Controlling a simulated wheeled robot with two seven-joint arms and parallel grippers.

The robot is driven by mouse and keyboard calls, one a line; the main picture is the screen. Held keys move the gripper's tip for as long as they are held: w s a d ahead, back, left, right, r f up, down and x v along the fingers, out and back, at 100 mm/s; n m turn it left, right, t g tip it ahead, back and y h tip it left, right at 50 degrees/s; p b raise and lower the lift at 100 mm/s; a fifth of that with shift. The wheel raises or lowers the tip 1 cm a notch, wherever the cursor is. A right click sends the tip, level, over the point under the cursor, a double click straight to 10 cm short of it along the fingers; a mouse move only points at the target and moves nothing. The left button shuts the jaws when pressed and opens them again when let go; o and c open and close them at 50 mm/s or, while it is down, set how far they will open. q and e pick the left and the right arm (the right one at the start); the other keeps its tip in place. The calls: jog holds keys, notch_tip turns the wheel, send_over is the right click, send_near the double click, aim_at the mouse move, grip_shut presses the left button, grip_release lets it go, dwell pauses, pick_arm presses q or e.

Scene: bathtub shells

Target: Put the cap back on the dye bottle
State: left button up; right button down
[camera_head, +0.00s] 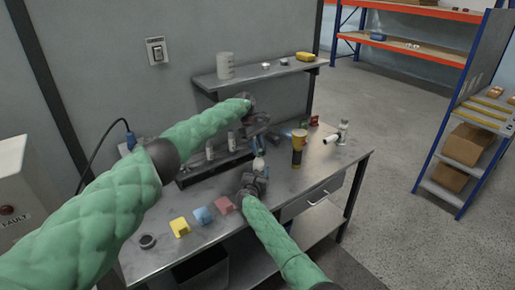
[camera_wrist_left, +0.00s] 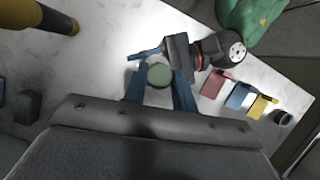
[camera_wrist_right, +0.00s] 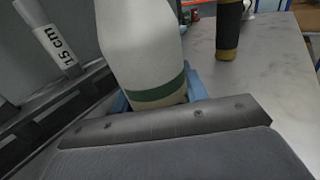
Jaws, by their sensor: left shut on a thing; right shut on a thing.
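The white dye bottle (camera_head: 258,164) stands roughly upright between my two grippers in the head view. In the right wrist view the bottle (camera_wrist_right: 140,50) fills the middle, with a dark green band near its lower part; its top is cut off. My right gripper (camera_head: 257,174) is shut on the bottle low down. My left gripper (camera_head: 257,149) is above the bottle, pointing down. In the left wrist view a round green cap (camera_wrist_left: 160,74) sits between the blue fingers, shut on it. The cap hides the bottle's mouth, so I cannot tell whether they touch.
A black-and-yellow cylinder (camera_head: 298,148) stands right of the bottle. A rack (camera_head: 205,170) with white tubes is behind left. The right front of the table is clear.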

pick_arm(q)
jog(key=shift+a+m+g+y, duration=0.15)
jog(key=shift+m+g+y, duration=0.15)
jog(key=shift+m, duration=0.6)
jog(key=o, duration=0.9)
jog(key=shift+o, duration=0.2)
jog(key=shift+r, duration=0.15)
jog(key=shift+r, duration=2.15)
jog(key=shift+c, duration=0.4)
